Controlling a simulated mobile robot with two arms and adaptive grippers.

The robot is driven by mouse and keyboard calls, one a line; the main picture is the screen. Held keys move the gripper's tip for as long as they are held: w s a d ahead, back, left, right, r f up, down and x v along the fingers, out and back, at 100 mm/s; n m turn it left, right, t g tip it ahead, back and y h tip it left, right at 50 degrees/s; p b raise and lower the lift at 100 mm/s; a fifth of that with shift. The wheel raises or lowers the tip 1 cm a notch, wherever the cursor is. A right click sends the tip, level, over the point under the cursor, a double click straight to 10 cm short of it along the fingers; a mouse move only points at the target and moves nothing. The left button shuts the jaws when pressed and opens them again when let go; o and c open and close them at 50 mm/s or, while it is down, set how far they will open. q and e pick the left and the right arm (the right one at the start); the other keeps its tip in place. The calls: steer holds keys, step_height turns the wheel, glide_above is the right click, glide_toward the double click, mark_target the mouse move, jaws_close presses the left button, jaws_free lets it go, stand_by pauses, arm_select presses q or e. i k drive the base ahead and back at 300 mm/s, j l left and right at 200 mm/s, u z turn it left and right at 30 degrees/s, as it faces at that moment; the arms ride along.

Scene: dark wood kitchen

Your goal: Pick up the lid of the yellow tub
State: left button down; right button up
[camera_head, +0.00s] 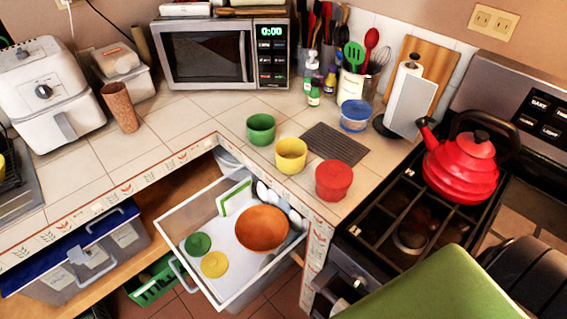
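The yellow tub (291,156) stands open on the tiled counter, between a green tub (261,129) and a red tub (333,181). A round yellow lid (214,264) lies flat on the white bottom of the open drawer (170,226), near its front left corner. A green lid (198,244) lies just behind it. An orange-brown bowl (262,229) sits to the right of the yellow lid, apart from it. Neither of my grippers shows in the head view.
The red kettle (462,170) stands on the stove at right. Spoons and a green-edged board (235,198) lie in the back of the drawer. A large green surface (440,290) fills the lower right. The counter left of the green tub is mostly clear.

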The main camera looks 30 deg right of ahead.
mark_target(214, 265)
steer(key=k+j+u, duration=0.15)
steer(key=j, duration=0.3)
steer(key=j+u, duration=0.1)
steer(key=j, duration=0.3)
steer(key=k+j+u, duration=0.15)
steer(key=j, duration=0.35)
